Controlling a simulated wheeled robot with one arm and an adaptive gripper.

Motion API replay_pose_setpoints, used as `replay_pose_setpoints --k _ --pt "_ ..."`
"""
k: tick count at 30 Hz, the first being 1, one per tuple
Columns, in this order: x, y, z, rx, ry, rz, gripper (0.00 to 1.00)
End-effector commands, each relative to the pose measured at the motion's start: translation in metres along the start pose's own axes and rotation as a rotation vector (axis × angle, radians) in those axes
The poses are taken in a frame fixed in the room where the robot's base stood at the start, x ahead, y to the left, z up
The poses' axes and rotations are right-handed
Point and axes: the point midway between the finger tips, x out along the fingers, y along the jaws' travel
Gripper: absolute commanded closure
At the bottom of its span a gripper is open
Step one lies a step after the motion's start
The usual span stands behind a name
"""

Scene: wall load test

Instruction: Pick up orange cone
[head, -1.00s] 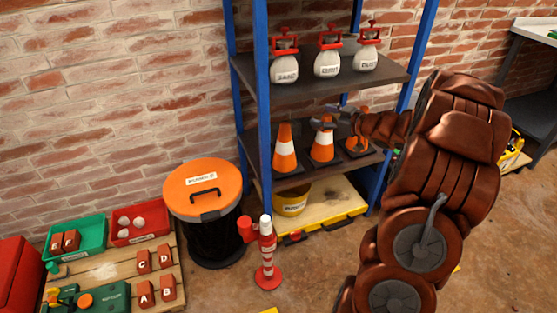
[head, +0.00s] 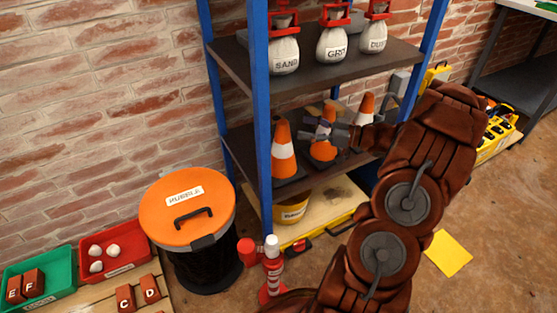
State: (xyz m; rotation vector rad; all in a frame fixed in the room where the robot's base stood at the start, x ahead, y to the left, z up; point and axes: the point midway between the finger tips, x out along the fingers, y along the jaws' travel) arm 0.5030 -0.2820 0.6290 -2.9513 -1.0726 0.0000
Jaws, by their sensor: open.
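Three orange cones with white bands stand on the middle shelf of a blue-framed rack in the head view. The left cone (head: 284,160) is in clear view. The middle cone (head: 323,152) is partly hidden behind my gripper (head: 322,134). The right cone (head: 366,108) stands further right, its lower part hidden by my arm. My gripper is open, its fingers pointing left at the height of the middle cone's band. I cannot tell whether the fingers touch the cone or are around it.
The upper shelf (head: 330,75) holds sacks with red tops above my gripper. A blue post (head: 259,130) stands left of the cones. An orange-lidded bin (head: 187,208) and a red-white post (head: 272,268) stand at the front left. A yellow tub (head: 291,211) sits below.

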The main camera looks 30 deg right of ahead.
Motion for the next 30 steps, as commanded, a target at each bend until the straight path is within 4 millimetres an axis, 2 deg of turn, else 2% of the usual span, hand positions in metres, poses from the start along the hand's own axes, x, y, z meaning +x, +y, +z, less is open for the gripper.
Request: replay_pose_setpoints --k 3,10,21,30 --pt "0.015 -0.001 0.0 -0.002 0.001 -0.007 0.3" --pt "0.029 -0.002 0.002 -0.003 0.002 -0.009 0.3" --pt "0.066 -0.002 0.006 -0.001 0.002 -0.005 0.3" --pt "0.072 -0.001 0.004 0.0 0.0 -0.003 0.3"
